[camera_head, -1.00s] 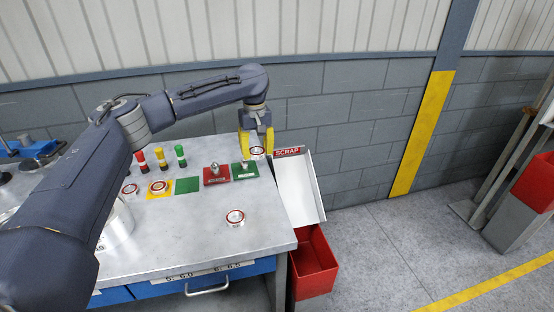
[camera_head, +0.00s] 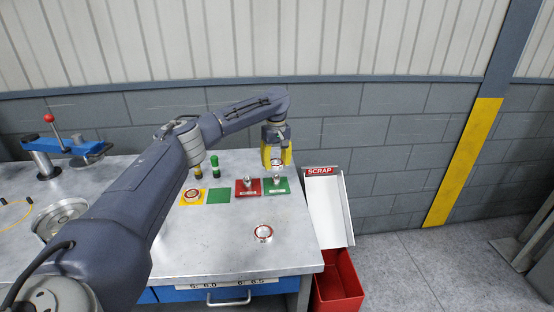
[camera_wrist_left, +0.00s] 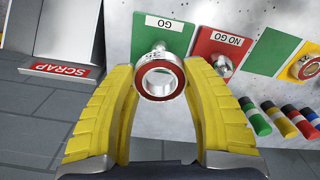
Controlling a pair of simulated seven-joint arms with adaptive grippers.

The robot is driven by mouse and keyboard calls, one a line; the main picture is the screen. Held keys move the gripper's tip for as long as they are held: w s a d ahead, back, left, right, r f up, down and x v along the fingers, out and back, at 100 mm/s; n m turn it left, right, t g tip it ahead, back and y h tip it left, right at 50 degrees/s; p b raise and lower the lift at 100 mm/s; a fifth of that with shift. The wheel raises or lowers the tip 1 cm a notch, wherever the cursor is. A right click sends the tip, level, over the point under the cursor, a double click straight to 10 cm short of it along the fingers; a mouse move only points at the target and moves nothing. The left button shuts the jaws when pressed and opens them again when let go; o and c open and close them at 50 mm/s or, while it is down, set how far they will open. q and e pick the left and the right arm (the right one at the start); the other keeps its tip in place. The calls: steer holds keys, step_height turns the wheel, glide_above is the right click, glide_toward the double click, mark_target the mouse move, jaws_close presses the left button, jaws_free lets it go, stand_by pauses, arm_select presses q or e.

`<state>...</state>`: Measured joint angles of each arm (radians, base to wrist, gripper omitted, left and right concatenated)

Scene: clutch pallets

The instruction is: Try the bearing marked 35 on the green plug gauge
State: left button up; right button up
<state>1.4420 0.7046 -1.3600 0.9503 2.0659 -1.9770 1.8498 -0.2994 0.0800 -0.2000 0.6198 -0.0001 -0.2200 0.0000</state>
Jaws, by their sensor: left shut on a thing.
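My left gripper (camera_head: 277,163) is shut on a bearing with a red ring (camera_head: 277,164), above the back part of the green plug gauge (camera_head: 283,188). In the left wrist view the bearing (camera_wrist_left: 143,80), its marking reading 35, sits between the yellow fingertips (camera_wrist_left: 160,85). The green base with the GO label (camera_wrist_left: 146,45) lies beyond it. The bearing covers part of the plug, and I cannot tell whether they touch. The red NO GO gauge (camera_head: 246,189) stands beside the green one on the left. My right gripper is not in view.
Another bearing (camera_head: 263,233) lies on the bench front; one sits on the yellow pad (camera_head: 183,203). An empty green pad (camera_head: 219,196) lies beside it. The white SCRAP chute (camera_head: 328,210) and red bin (camera_head: 340,285) stand at the right edge. Colored pegs (camera_head: 215,170) stand behind the pads.

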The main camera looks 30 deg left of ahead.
mark_target(276, 174)
arm_select(q)
steer(key=shift+f, duration=1.5)
steer(key=shift+f, duration=0.5)
stand_by(0.9)
steer(key=o, duration=2)
steer(key=shift+r, duration=4.45)
